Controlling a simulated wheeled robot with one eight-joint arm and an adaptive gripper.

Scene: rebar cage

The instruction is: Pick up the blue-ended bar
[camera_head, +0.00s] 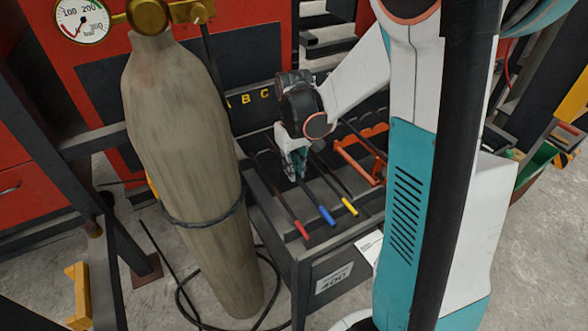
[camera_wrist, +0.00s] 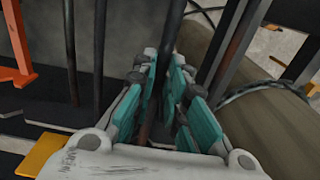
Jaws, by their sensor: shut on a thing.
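The blue-ended bar (camera_head: 326,214) lies on the dark rack, its blue end toward the front edge, between a red-ended bar (camera_head: 300,228) and a yellow-ended bar (camera_head: 349,206). My gripper (camera_head: 292,167) is at the rack, over the line of the blue-ended bar, behind its blue end. In the wrist view, my gripper (camera_wrist: 163,72) has its teal-padded fingers around a dark bar (camera_wrist: 173,32), which fits the blue-ended bar. No coloured ends show in that view. The fingers hide part of the bar.
An orange bracket (camera_head: 360,155) stands right of the bars on the rack. A large gas cylinder (camera_head: 185,170) stands close on the left, with a gauge (camera_head: 82,20) above. The rack (camera_head: 300,265) has a dark front edge. A cable lies on the floor.

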